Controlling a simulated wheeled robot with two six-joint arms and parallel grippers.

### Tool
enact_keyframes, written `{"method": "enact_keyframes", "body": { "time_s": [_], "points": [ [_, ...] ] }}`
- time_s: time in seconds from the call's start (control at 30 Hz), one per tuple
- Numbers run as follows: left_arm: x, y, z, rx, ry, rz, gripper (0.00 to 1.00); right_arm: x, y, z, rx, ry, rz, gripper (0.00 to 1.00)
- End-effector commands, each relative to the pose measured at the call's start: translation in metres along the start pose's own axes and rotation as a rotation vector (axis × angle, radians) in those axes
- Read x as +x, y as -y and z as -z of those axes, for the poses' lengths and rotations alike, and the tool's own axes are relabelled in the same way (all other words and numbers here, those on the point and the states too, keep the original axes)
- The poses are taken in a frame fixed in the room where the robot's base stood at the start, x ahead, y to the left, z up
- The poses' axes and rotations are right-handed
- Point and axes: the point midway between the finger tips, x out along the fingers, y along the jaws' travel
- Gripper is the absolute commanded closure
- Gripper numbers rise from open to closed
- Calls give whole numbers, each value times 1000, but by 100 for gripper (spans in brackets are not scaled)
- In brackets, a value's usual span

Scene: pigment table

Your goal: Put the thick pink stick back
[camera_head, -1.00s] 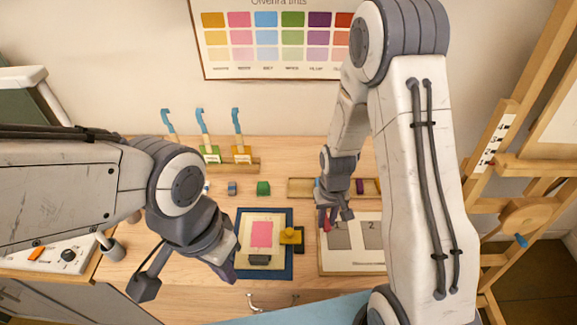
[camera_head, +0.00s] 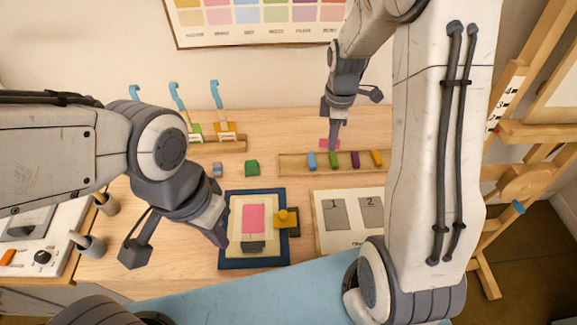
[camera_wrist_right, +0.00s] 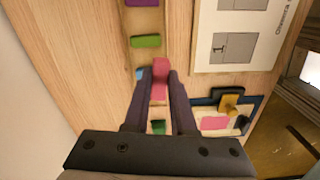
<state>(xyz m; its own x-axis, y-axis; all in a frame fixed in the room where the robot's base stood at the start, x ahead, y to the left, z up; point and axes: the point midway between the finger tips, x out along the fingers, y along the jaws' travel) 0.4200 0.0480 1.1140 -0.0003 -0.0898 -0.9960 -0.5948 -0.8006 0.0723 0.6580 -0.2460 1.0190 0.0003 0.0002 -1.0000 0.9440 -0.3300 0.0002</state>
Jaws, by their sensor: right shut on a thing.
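My right gripper (camera_head: 332,146) is shut on the thick pink stick (camera_wrist_right: 160,78), which shows between its fingers in the right wrist view. In the head view the pink stick (camera_head: 324,142) appears at the back edge of the wooden tray (camera_head: 296,163); its height above it is unclear. The tray holds a blue stick (camera_head: 311,161), a green stick (camera_head: 334,160), a purple stick (camera_head: 355,160) and an orange stick (camera_head: 377,157). My left gripper (camera_head: 220,234) hangs at the left edge of the blue-framed board; its finger gap is not clear.
The blue-framed board (camera_head: 280,262) carries a pink sheet (camera_head: 254,218) and a yellow block (camera_head: 286,219). A numbered card (camera_head: 326,234) lies right of it. A green block (camera_head: 252,168) and a small blue block (camera_head: 217,170) stand left of the tray. Scrapers stand farther left.

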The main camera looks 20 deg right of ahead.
Motion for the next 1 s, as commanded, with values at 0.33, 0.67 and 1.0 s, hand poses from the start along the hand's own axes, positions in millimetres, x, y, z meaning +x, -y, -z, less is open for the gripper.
{"method": "enact_keyframes", "body": {
  "time_s": [0.33, 0.67, 1.0],
  "points": [
    [-5, 0, 0, 0, 0, 0, 100, 2, -5, 18, -146, 1, 6, 100],
    [-26, -2, 2, -1, 0, 0, 100, 46, -9, 90, -143, 1, 3, 100],
    [-37, -3, 2, -2, 0, 0, 100, 74, -11, 109, -136, 2, 5, 100]
  ]
}}
